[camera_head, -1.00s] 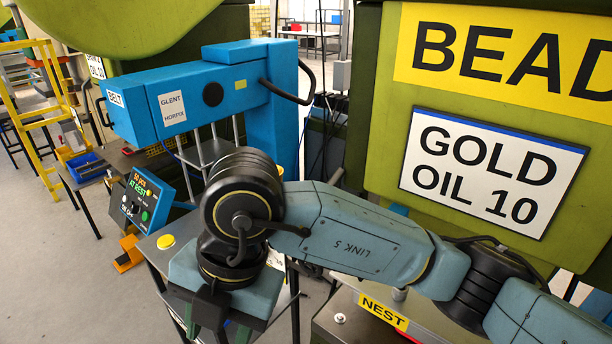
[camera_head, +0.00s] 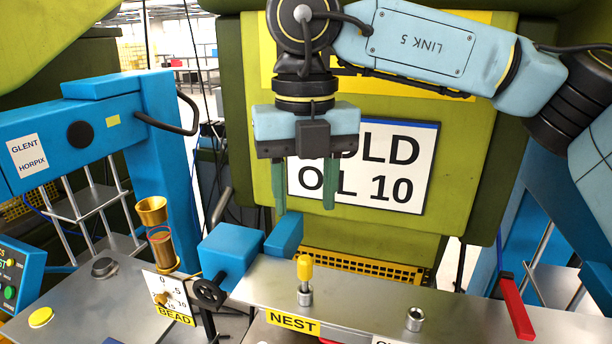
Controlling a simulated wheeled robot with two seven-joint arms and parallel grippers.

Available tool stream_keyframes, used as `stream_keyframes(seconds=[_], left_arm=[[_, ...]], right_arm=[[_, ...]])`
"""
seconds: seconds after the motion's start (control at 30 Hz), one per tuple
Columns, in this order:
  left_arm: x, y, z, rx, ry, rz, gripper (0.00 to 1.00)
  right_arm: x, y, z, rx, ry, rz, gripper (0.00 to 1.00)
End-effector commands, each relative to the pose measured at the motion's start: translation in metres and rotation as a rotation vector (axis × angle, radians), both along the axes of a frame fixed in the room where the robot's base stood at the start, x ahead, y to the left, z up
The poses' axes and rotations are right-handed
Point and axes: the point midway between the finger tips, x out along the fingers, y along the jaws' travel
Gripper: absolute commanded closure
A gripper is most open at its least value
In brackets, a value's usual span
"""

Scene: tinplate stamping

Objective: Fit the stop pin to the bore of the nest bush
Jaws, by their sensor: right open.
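The stop pin (camera_head: 305,265) has a yellow head and stands upright on the steel plate. Its lower end is in a small metal bush (camera_head: 305,297) directly behind the yellow NEST label (camera_head: 293,322); how deep it sits is hidden. A second metal bush (camera_head: 415,318) to the right has an open, empty bore; the label in front of it is cut off. My right gripper (camera_head: 305,205) points down with its two green fingers apart and nothing between them. In the picture it is above the pin and clear of it. My left gripper is out of view.
A blue block with a black handwheel (camera_head: 209,292) is left of the pin. A brass cup (camera_head: 152,211) on a column stands farther left. A red lever (camera_head: 516,305) is at the right. The green press (camera_head: 450,150) rises behind. The steel plate (camera_head: 360,300) between the bushes is clear.

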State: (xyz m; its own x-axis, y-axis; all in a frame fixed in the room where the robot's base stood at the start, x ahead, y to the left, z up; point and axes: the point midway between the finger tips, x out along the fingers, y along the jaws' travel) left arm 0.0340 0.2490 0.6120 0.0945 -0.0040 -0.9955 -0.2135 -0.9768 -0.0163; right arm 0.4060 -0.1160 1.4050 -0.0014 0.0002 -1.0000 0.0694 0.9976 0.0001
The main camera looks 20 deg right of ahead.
Motion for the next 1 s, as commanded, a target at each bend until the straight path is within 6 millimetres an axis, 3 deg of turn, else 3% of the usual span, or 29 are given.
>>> stream_keyframes(seconds=[0.3,0.5,0.7,1.0], left_arm=[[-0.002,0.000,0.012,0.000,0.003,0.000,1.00],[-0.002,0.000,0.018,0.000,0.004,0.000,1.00],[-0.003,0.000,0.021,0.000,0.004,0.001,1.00],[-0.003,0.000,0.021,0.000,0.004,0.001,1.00]], right_arm=[[-0.001,0.000,-0.062,-0.001,0.003,0.000,0.55],[0.000,0.000,-0.093,-0.001,0.002,-0.003,0.55],[0.000,0.000,-0.108,0.000,-0.001,-0.002,0.55],[0.000,0.000,-0.111,0.000,-0.002,-0.002,0.55]])
